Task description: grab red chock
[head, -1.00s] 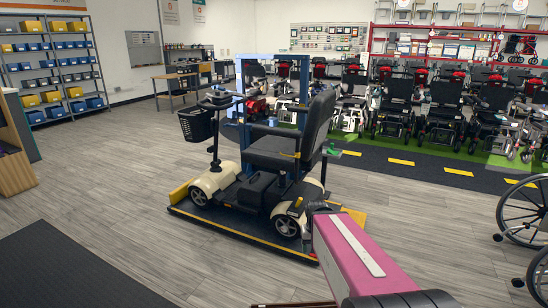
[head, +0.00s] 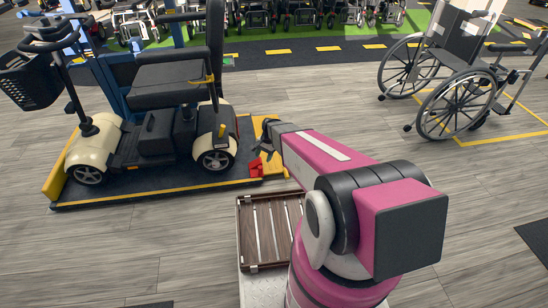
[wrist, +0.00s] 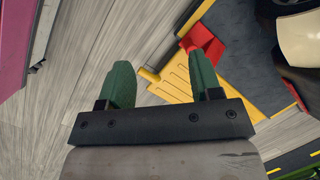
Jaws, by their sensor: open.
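The red chock (head: 256,167) sits at the right end of the scooter's platform, beside the yellow ramp (head: 274,166). In the wrist view the red chock (wrist: 204,42) lies at the upper right, just beyond the right finger, which overlaps its lower part. My gripper (wrist: 160,64) has two green fingers spread apart with nothing between them; the grey floor and part of the yellow ramp show behind. In the head view my gripper (head: 266,143) is above the ramp end, close to the chock and partly hard to make out.
A cream scooter (head: 150,135) stands on the dark, yellow-edged platform (head: 160,190). A wheelchair (head: 455,75) stands at the upper right. A slatted wooden tray (head: 268,262) is near my base. Grey floor is free right of the platform.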

